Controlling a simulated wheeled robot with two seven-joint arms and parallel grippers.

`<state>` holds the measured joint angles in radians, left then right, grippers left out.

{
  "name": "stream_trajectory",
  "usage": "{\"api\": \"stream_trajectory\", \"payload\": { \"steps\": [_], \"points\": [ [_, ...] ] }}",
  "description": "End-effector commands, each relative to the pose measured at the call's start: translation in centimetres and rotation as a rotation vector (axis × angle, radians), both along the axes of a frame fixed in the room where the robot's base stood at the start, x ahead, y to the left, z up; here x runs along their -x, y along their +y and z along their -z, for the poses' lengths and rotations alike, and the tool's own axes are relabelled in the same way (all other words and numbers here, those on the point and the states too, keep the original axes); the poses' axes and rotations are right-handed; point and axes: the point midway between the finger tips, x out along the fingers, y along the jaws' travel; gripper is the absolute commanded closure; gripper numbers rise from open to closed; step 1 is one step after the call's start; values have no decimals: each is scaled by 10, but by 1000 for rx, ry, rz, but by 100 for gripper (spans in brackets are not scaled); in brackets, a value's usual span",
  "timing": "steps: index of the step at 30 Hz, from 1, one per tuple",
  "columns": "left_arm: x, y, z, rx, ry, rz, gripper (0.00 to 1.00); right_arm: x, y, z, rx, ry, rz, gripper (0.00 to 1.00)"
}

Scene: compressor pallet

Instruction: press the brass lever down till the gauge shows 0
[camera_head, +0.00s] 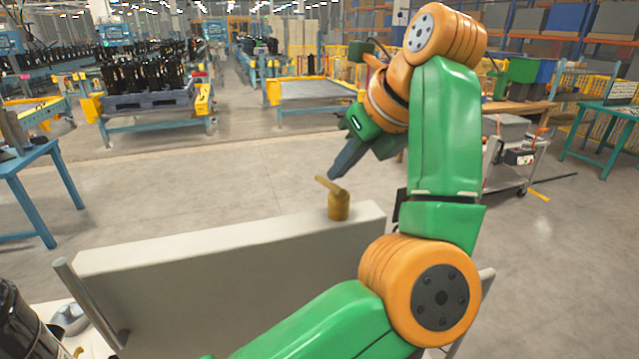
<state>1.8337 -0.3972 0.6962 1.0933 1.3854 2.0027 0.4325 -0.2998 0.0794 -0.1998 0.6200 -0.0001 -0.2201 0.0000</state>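The brass lever (329,185) sticks out to the left and slightly up from the top of a short round brass body (339,206). This body stands upright near the right end of the top edge of a pale grey panel (200,285). My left gripper (333,177) points down and left, its tip close above the lever. Its dark fingers show as one tapered piece, with no gap seen between them. I cannot tell if the tip touches the lever. No gauge face shows. My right gripper is not in view.
A metal bar handle (90,303) slants at the panel's left end. A dark cylinder (20,325) stands at the lower left corner. A blue table (30,165) is at the left, and a grey cart (510,150) is at the right. The floor behind the panel is clear.

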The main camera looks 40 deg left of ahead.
Motion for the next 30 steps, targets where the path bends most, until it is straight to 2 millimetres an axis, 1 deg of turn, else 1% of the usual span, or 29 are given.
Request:
{"api": "stream_trajectory", "payload": {
  "steps": [1, 2, 3, 4, 6, 10, 15, 30],
  "points": [
    [1, -4, 8, -3, -7, 11, 100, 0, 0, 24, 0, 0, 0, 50],
    [2, -6, 5, -7, -11, 16, 100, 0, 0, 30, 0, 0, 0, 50],
    [3, -11, -13, -5, -9, 16, 100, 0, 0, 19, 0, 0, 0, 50],
    [4, -14, -21, -4, -7, 16, 100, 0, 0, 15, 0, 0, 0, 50],
    [5, -20, -31, -4, -7, 13, 100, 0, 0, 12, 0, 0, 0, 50],
    [6, -26, -40, -3, -5, 9, 100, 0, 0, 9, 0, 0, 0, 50],
    [7, -29, -44, -7, -7, 8, 100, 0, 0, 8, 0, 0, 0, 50],
    [7, -28, -43, -7, -7, 8, 100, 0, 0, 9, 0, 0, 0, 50]
  ]
}}
